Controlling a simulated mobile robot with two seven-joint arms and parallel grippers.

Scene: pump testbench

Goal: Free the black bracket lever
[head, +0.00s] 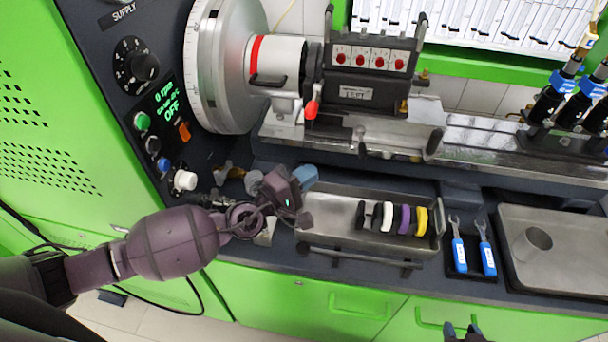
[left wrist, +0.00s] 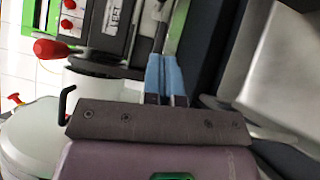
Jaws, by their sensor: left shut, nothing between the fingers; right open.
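A black bent lever (head: 268,80) sits on the side of the white cylinder (head: 285,62) next to the big wheel. It also shows in the left wrist view (left wrist: 66,103) as a hook, partly hidden by my gripper body. I cannot tell whether it is the bracket lever. Other dark levers are a left one (head: 360,138) and a right one (head: 433,143) below the pump block. My left gripper (head: 309,174) is shut and empty, below the bench and apart from these levers; its blue fingers (left wrist: 165,72) show together. My right gripper (head: 462,330) is open at the bottom edge.
A red-knobbed lever (head: 312,107) hangs beside the cylinder. A metal tray (head: 335,213) with coloured rings lies right of my left gripper. Two blue-handled wrenches (head: 459,255) and another tray (head: 565,270) are further right. The silver wheel (head: 205,70) stands left.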

